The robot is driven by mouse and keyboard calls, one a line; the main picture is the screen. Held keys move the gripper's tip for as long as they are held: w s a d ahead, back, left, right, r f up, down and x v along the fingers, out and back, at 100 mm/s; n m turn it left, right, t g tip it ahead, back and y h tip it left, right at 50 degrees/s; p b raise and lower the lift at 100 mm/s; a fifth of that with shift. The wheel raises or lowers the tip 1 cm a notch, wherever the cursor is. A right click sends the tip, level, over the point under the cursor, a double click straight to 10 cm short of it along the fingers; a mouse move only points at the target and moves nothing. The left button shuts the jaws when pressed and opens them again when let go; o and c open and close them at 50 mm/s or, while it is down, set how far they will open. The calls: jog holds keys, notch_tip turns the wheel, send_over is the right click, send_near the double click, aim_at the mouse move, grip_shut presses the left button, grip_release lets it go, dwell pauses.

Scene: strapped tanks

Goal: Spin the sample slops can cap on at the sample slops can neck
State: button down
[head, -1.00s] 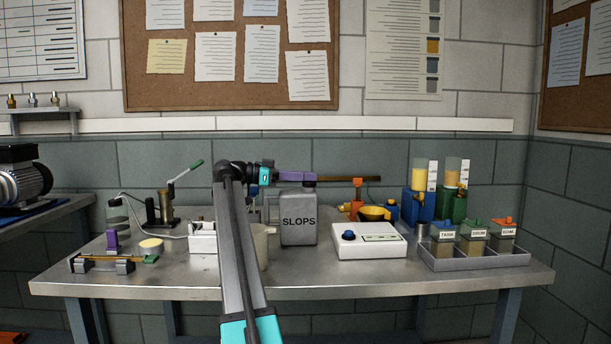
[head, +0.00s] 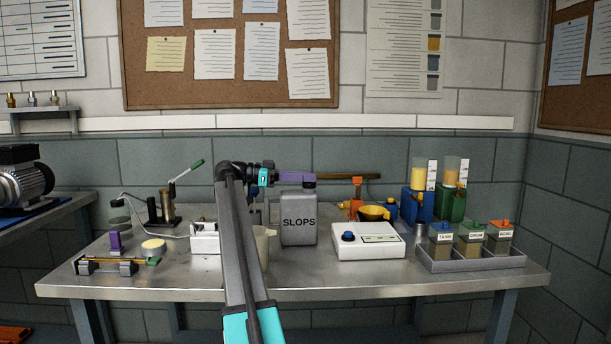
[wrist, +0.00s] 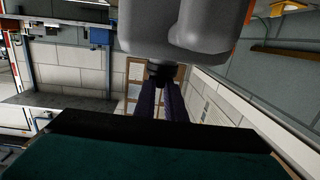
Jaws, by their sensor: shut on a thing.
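The sample slops can (head: 299,224) is a grey upright can marked SLOPS, standing on the bench in the middle of the head view. It also shows large at the top of the wrist view (wrist: 180,32). My gripper (head: 308,179) has purple fingers, which reach in from the left at the can's neck. In the wrist view, my gripper (wrist: 161,88) is shut on the small black cap (wrist: 160,74), which sits against the can at its neck. The neck itself is mostly hidden by the cap and fingers. I cannot tell how far the cap is turned.
A white box with a blue knob (head: 368,241) stands right of the can. An orange stand with a yellow bowl (head: 375,212) is behind it. A pale beaker (head: 264,243) is close on the can's left. Labelled jars in a grey tray (head: 472,265) stand at the right.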

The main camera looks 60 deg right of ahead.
jog(key=shift+m+g+y+p, duration=0.3)
jog(key=shift+p, duration=1.55)
jog(key=c, duration=1.7)
grip_release()
jog(key=shift+c, duration=0.2)
jog(key=shift+r, duration=0.15)
jog(key=shift+r+p, duration=1.3)
jog(key=shift+p, duration=0.1)
